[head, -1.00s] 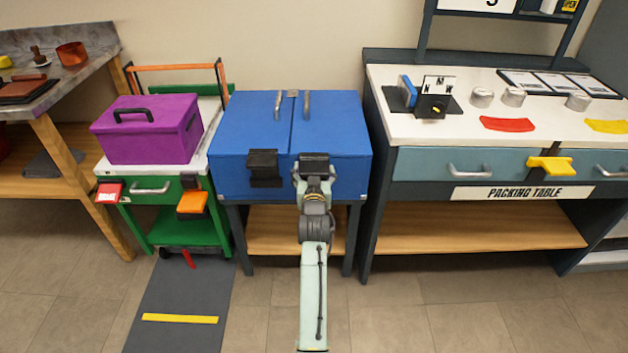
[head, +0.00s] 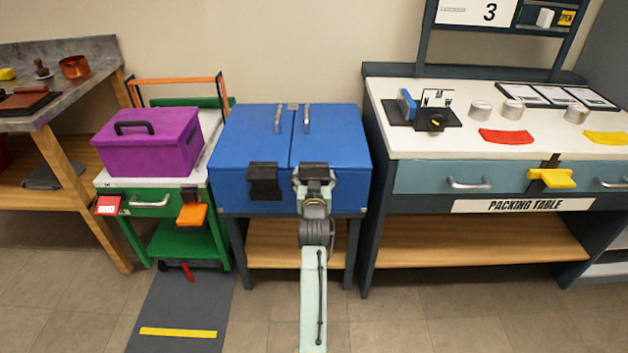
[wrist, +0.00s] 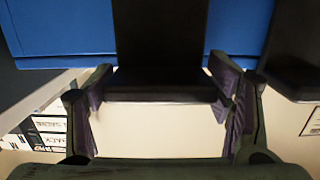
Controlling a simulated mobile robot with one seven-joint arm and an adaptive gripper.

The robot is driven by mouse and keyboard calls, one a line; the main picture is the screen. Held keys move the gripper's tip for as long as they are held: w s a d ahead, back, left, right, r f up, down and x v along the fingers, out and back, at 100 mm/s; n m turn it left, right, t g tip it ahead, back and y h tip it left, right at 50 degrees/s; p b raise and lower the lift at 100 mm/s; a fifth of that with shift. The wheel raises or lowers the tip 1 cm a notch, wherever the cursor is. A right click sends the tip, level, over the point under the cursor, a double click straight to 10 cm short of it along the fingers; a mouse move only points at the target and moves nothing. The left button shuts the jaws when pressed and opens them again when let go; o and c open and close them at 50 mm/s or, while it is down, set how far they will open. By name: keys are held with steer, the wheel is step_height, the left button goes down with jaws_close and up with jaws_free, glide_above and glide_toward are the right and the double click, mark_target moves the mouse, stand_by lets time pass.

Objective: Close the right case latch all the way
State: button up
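The blue case (head: 240,185) stands with its two-part lid down. Its right latch is a black plate (wrist: 160,35) on the case front, filling the middle of the wrist view. My gripper (head: 314,180) is at this latch, with one finger on each side of it. In the wrist view my gripper (wrist: 160,85) has its fingers spread, their tips close beside the plate's edges; contact is unclear. In the head view my gripper hides the lower part of the right latch. The left latch (head: 264,180) hangs on the case front, apart from my gripper.
A green cart (head: 150,205) with a purple box (head: 150,145) stands left of the case. The packing table (head: 385,150) stands close on the right. The floor in front is clear apart from a dark mat (head: 180,300) at left.

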steer(key=shift+o, duration=0.6)
steer(key=shift+r, duration=0.4)
steer(key=shift+o, duration=1.4)
steer(key=shift+f, duration=0.3)
steer(key=shift+s+f, duration=0.1)
steer(key=s+r, duration=0.1)
steer(key=s, duration=1.1)
steer(key=shift+r, duration=0.3)
